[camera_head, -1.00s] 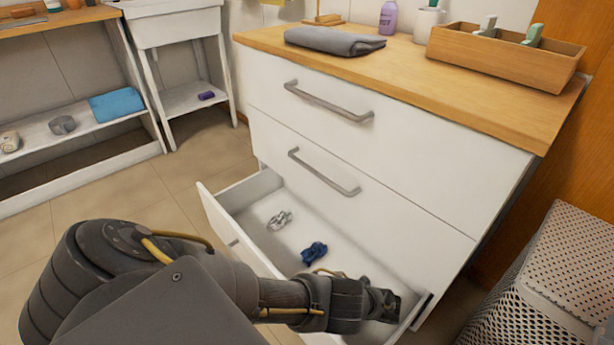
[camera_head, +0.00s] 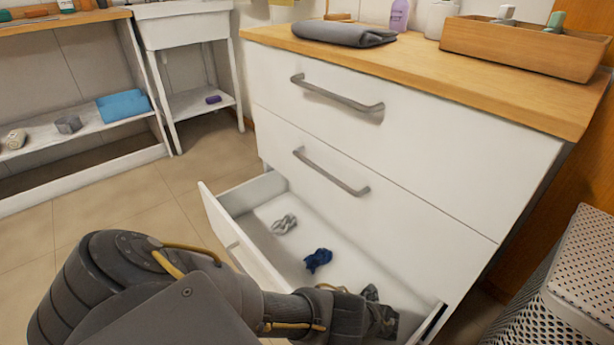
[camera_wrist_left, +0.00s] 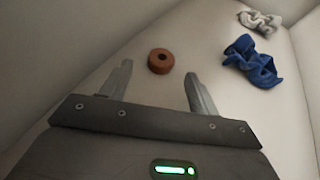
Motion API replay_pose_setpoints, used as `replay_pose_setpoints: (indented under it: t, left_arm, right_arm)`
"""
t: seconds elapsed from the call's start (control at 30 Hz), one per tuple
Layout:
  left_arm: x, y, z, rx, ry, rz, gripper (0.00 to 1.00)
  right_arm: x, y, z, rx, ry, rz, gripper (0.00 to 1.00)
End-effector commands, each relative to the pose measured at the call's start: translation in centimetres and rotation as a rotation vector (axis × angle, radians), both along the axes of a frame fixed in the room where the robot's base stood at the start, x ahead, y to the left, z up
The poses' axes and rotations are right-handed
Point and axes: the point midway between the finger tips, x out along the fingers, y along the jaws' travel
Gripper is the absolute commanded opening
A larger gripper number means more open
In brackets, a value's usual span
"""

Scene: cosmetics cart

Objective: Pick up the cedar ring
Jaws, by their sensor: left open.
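A small reddish-brown ring (camera_wrist_left: 161,62), the cedar ring, lies flat on the floor of the open bottom drawer (camera_head: 243,243) in the left wrist view. My left gripper (camera_wrist_left: 158,72) is open and empty. In that view its two fingertips appear on either side of the ring's near edge, but I cannot tell the height between them. In the head view my left gripper (camera_head: 378,308) is over the right part of the drawer, and the ring cannot be made out there. My right gripper is in neither view.
A blue scrunchie (camera_wrist_left: 252,62) and a pale scrunchie (camera_wrist_left: 262,22) lie in the drawer, right of the ring in the wrist view. Drawer walls close in the space. The cabinet's upper drawers (camera_head: 370,150) stand above and behind. A perforated basket (camera_head: 560,290) stands at the right.

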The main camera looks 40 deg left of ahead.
Motion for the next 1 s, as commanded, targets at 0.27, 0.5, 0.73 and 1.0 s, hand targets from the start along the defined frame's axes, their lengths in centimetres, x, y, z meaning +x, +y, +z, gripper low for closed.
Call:
replay_pose_setpoints:
  t: [0.27, 0.5, 0.73, 1.0]
  left_arm:
    - [-0.8, 2.9, -1.0, 0.002, 0.003, 0.001, 0.61]
    - [-1.4, 4.6, -1.8, 0.0, 0.001, 0.0, 0.61]
    - [-1.4, 4.6, -1.8, 0.0, 0.001, 0.0, 0.49]
    - [-1.3, 4.6, -1.8, 0.0, 0.001, 0.0, 0.14]
  right_arm:
    - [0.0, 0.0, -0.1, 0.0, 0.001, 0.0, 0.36]
    - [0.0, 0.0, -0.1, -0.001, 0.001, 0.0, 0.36]
    - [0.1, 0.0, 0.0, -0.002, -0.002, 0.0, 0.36]
    - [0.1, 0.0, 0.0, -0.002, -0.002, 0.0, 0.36]
